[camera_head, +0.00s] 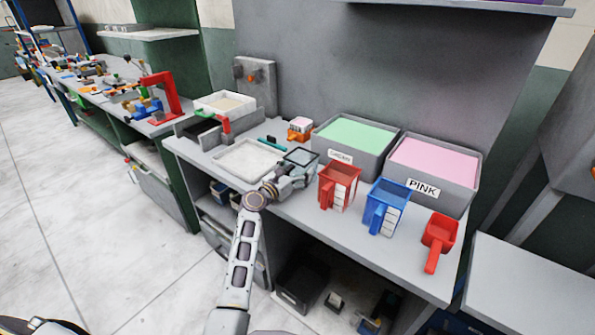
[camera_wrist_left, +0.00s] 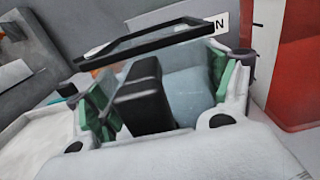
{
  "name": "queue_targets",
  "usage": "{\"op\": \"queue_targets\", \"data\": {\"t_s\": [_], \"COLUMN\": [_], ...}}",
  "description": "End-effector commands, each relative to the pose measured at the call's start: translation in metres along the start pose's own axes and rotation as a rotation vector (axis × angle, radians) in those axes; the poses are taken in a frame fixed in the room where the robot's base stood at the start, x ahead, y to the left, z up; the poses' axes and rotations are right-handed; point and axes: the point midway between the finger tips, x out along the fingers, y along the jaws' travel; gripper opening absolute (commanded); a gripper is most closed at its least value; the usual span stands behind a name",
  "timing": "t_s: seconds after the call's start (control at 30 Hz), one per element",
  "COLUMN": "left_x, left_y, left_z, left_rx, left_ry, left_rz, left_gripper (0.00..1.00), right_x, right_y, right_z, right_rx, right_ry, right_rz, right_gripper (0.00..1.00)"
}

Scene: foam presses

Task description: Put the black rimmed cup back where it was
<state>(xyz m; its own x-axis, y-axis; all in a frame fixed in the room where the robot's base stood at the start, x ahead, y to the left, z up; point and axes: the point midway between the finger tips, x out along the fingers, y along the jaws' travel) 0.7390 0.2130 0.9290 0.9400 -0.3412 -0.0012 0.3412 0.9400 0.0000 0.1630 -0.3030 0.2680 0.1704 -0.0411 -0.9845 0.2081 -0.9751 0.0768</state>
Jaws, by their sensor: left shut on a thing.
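The black rimmed cup (camera_head: 301,156) is clear-walled with a square black rim, at the middle of the bench in the head view. Its rim (camera_wrist_left: 150,42) and black handle (camera_wrist_left: 142,100) show in the left wrist view. My left gripper (camera_head: 288,174) is shut on the cup at its handle side, with green finger pads (camera_wrist_left: 165,92) on either side of the handle. The cup is roughly upright. Its base is hidden behind my gripper, so I cannot tell if it touches the bench. My right gripper is not in view.
A shallow white-filled tray (camera_head: 247,160) lies left of the cup. Green (camera_head: 354,137) and pink (camera_head: 434,164) bins stand behind. A red cup (camera_head: 338,187), a blue cup (camera_head: 384,207) and a red scoop (camera_head: 438,236) stand to the right. A small orange item (camera_head: 300,129) is behind.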

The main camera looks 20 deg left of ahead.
Motion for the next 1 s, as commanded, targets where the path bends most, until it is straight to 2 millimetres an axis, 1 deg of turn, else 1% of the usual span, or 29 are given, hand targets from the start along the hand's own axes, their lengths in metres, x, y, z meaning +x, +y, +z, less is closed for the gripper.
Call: {"op": "queue_targets", "data": {"t_s": [0.23,0.27,0.37,0.4,0.87,1.0], "left_x": [0.0,0.0,0.0,0.0,0.0,-0.0043], "left_y": [0.0002,0.0001,0.0001,0.0001,0.0,0.0001], "left_z": [-0.003,-0.0029,-0.0027,-0.0027,-0.0002,0.0005], "left_rx": [0.0,0.0,0.0,0.0,0.0,0.0], "left_ry": [0.0,0.0,0.0,0.0,0.0,0.0], "left_rz": [0.0,0.0,0.0,0.0,0.0,0.0], "left_gripper": [0.56,0.85,0.98,1.0,1.0,1.0], "right_x": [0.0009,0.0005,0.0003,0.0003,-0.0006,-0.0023], "right_y": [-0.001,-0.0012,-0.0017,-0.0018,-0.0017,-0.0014], "right_z": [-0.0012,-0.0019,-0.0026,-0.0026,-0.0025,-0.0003], "right_rx": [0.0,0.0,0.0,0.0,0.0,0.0], "right_ry": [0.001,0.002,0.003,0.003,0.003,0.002], "right_rz": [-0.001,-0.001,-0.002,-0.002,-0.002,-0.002], "right_gripper": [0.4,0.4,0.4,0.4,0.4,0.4]}}
